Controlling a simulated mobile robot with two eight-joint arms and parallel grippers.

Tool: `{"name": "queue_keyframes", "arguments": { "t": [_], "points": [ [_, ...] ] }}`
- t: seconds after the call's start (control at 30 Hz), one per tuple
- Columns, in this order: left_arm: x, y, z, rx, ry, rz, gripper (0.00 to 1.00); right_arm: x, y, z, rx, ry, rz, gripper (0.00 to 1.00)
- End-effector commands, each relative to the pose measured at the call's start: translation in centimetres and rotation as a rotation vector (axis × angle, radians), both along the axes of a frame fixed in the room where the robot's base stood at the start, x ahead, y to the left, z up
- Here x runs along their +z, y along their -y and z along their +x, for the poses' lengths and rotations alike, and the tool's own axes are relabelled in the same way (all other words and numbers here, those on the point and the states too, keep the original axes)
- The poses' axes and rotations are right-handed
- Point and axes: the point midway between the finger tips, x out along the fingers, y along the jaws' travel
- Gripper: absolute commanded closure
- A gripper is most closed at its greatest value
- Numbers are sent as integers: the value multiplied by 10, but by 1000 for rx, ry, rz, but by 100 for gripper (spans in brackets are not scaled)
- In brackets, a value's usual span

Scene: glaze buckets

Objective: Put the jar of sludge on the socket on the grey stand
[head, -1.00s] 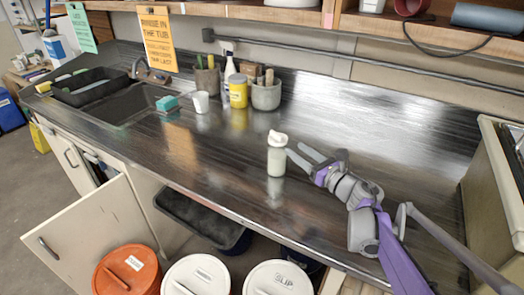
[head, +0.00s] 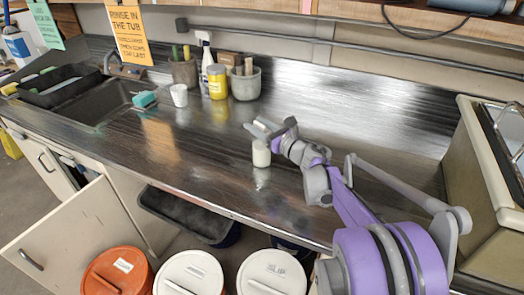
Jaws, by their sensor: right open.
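A small jar with pale contents (head: 261,154) stands upright on the dark metal counter; I take it for the jar of sludge, though no label can be read. My right gripper (head: 262,127) is open at the jar's top, its grey fingers covering the lid. I cannot tell whether the fingers touch it. I cannot make out a grey stand with a socket in this view. My left gripper is not in view.
A sink (head: 110,105), a white cup (head: 179,95), a yellow jar (head: 217,82) and a grey crock (head: 246,84) stand to the left. A cream machine (head: 480,150) borders the right. Lidded buckets (head: 190,273) sit below the counter's front.

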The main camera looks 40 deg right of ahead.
Motion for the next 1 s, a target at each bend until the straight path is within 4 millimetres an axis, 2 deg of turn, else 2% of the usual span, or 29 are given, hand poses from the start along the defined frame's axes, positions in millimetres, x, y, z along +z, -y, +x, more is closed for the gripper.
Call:
{"name": "queue_keyframes", "arguments": {
  "t": [0.1, 0.37, 0.63, 1.0],
  "points": [
    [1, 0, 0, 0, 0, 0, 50, 0, -2, 17, 2, 1, 2, 50],
    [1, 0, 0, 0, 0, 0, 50, 0, -2, 20, -1, 0, 1, 52],
    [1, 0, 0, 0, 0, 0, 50, 0, -2, 20, 0, 0, 1, 100],
    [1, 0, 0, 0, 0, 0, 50, 0, -2, 20, 0, 0, 1, 100]
  ]
}}
